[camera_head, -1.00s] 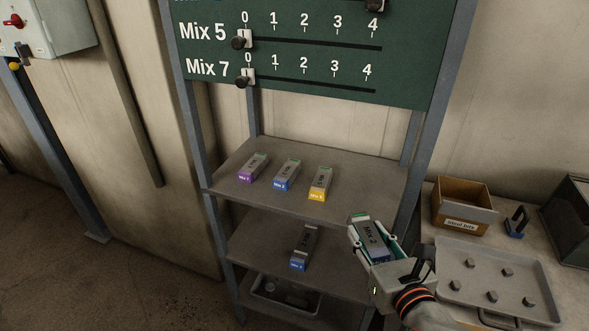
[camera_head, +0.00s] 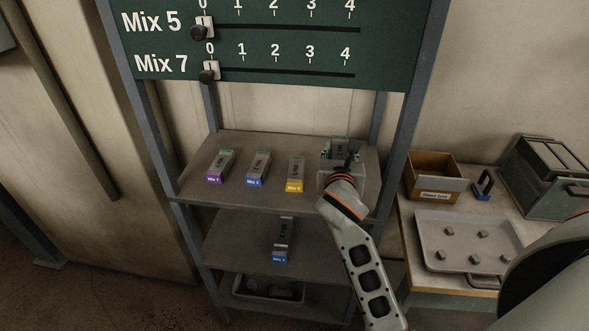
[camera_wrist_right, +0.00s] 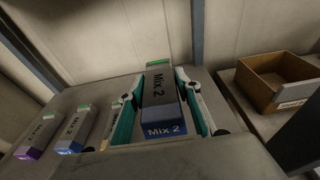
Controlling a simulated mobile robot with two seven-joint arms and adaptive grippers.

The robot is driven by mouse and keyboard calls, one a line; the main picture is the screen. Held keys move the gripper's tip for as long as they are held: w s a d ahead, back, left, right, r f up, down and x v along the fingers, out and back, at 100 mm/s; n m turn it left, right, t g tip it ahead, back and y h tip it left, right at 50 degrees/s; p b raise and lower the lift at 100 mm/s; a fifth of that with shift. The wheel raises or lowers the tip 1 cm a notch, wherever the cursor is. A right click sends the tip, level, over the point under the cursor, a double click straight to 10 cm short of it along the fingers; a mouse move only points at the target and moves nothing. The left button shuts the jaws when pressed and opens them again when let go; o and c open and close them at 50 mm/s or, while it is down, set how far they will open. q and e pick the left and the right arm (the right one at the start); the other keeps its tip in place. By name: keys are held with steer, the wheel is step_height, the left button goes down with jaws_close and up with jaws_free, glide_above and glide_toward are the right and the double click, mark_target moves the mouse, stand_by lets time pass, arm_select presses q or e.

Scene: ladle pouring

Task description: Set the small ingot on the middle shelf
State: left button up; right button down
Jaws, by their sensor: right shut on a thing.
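My right gripper (camera_head: 340,158) is shut on the grey Mix 2 ingot (camera_head: 340,145), over the right part of the upper shelf board (camera_head: 240,198). In the right wrist view the ingot (camera_wrist_right: 158,92) lies between the two fingers, its blue "Mix 2" end nearest and its green end away. Whether its underside touches the shelf is hidden. Left of it on this board are ingots with yellow (camera_head: 296,172), blue (camera_head: 258,168) and purple (camera_head: 221,166) ends. Another blue-ended ingot (camera_head: 283,240) lies on the board below (camera_head: 225,245). My left gripper is not in view.
A dark tray (camera_head: 268,291) sits on the lowest level. A green board with sliders (camera_head: 270,48) hangs above. Grey posts (camera_head: 150,115) flank the shelves.

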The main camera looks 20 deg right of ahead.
step_height(320, 180, down, 5)
steer(key=shift+r+b, duration=0.2)
steer(key=shift+b, duration=0.2)
steer(key=shift+f, duration=0.85)
step_height(320, 180, down, 3)
steer(key=shift+f+b, duration=0.1)
steer(key=shift+b, duration=0.45)
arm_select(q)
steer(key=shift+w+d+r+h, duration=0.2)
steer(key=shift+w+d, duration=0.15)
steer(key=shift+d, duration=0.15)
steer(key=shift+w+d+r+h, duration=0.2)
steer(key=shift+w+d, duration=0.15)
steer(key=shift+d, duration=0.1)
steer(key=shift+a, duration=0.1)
arm_select(e)
steer(key=shift+f, duration=0.15)
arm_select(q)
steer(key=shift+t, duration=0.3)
arm_select(e)
steer(key=c, duration=1.4)
jaws_free()
steer(key=shift+c, duration=0.2)
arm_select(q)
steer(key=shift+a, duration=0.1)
